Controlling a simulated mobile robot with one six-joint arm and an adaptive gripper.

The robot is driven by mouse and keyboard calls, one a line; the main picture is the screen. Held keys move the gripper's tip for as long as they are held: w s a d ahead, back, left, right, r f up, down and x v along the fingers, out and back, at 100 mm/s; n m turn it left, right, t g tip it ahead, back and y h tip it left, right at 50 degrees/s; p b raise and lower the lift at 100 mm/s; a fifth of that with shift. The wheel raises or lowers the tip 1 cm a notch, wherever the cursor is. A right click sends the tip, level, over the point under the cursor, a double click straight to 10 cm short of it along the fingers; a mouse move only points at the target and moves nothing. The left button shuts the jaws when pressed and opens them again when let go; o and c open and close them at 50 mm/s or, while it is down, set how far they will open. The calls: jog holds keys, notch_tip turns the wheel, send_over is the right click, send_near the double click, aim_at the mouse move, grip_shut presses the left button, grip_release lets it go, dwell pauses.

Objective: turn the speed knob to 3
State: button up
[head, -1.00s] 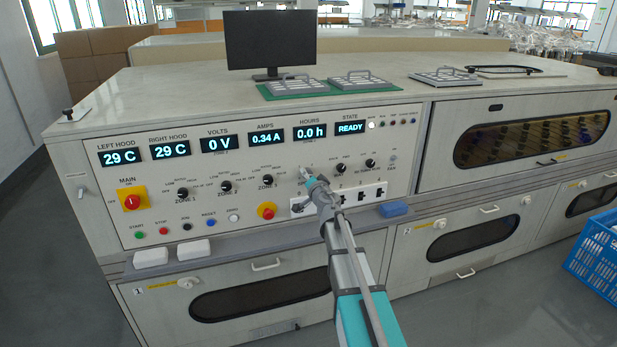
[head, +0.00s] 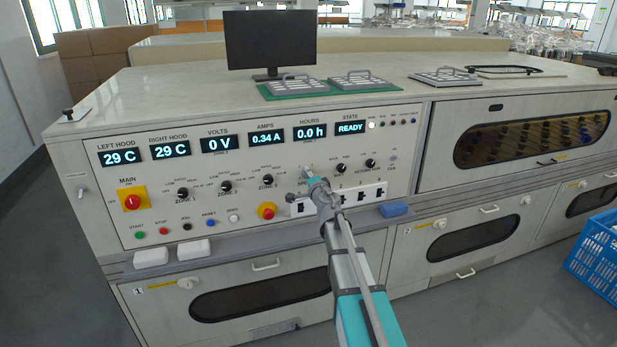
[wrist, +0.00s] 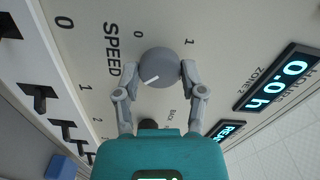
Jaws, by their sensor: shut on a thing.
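The speed knob (wrist: 160,63) is a round grey knob with a white pointer line, beside the word SPEED on the pale panel. In the wrist view its pointer is directed to the lower left. The scale marks 0 and 1 show above it in that view; I cannot see a 3 for this knob. My gripper (wrist: 159,72) is shut on the knob, one finger on each side. In the head view my gripper (head: 308,180) is at the panel below the HOURS display and hides most of the knob.
A row of black switches (wrist: 40,98) lies close beside the gripper, and a red stop button (head: 267,211) is to its left in the head view. Other knobs (head: 370,163) sit to the right. A blue block (head: 393,208) rests on the ledge below the panel.

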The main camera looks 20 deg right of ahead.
jog(key=o, duration=1.1)
jog(key=shift+o, duration=0.2)
jog(key=shift+s, duration=0.1)
jog(key=s, duration=1.1)
jog(key=shift+s+d, duration=0.2)
jog(key=shift+s, duration=0.15)
